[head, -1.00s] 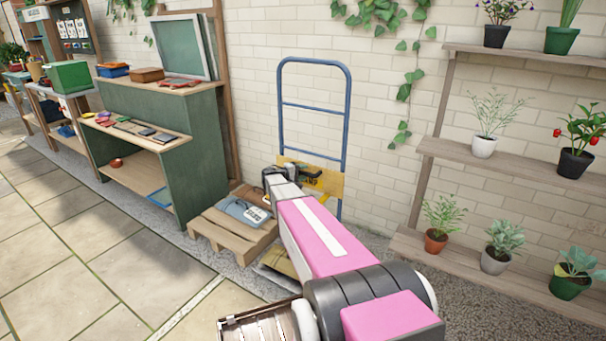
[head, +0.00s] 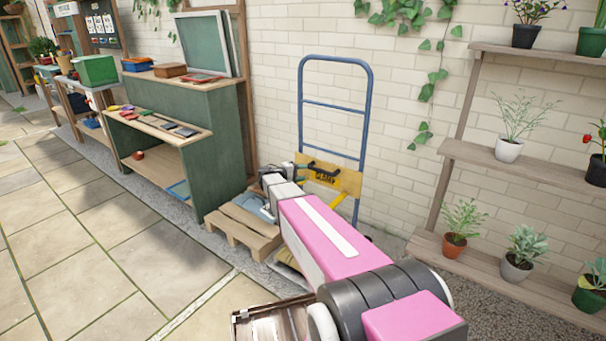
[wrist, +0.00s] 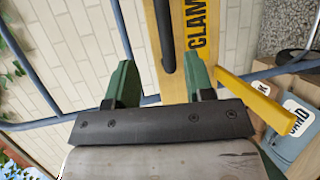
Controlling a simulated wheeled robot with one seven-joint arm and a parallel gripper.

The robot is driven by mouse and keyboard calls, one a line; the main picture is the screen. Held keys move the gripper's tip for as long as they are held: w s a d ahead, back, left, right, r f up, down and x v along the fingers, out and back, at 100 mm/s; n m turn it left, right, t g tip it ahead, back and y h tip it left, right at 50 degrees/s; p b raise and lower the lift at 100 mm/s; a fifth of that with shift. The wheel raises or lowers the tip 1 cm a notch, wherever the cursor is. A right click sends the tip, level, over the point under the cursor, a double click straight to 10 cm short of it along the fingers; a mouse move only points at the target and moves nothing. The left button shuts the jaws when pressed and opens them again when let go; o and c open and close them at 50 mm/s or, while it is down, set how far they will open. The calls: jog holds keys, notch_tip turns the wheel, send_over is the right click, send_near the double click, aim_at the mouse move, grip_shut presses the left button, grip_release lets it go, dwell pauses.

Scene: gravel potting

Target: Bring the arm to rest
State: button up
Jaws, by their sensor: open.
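My pink and grey arm reaches out from the bottom of the head view toward the blue hand truck. In the wrist view my gripper (wrist: 160,85) shows two green fingers set well apart, with nothing between them. Ahead of it is a yellow board (wrist: 172,55) with dark lettering, across the blue tube frame of the hand truck (wrist: 40,85).
A wooden pallet (head: 232,238) holding bags stands beside the arm. A green shelf unit (head: 222,170) is to its left, and plant shelves (head: 530,168) stand at right. A brick wall closes the back. The paving (head: 110,260) at left is open.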

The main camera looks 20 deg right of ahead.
jog(key=shift+s, duration=0.1)
jog(key=s+a+f+m+g+y, duration=0.15)
jog(key=s+f+y, duration=0.25)
jog(key=s, duration=0.5)
jog(key=s+a+f+m+g+y, duration=0.1)
jog(key=s+a+f+g+y, duration=0.2)
jog(key=s, duration=0.6)
jog(key=s+a+f+m+y, duration=0.1)
jog(key=s+a+y, duration=0.7)
jog(key=s, duration=0.4)
jog(key=shift+s+a, duration=0.25)
jog(key=shift+s, duration=0.1)
jog(key=shift+f+t, duration=0.1)
jog(key=shift+t, duration=0.15)
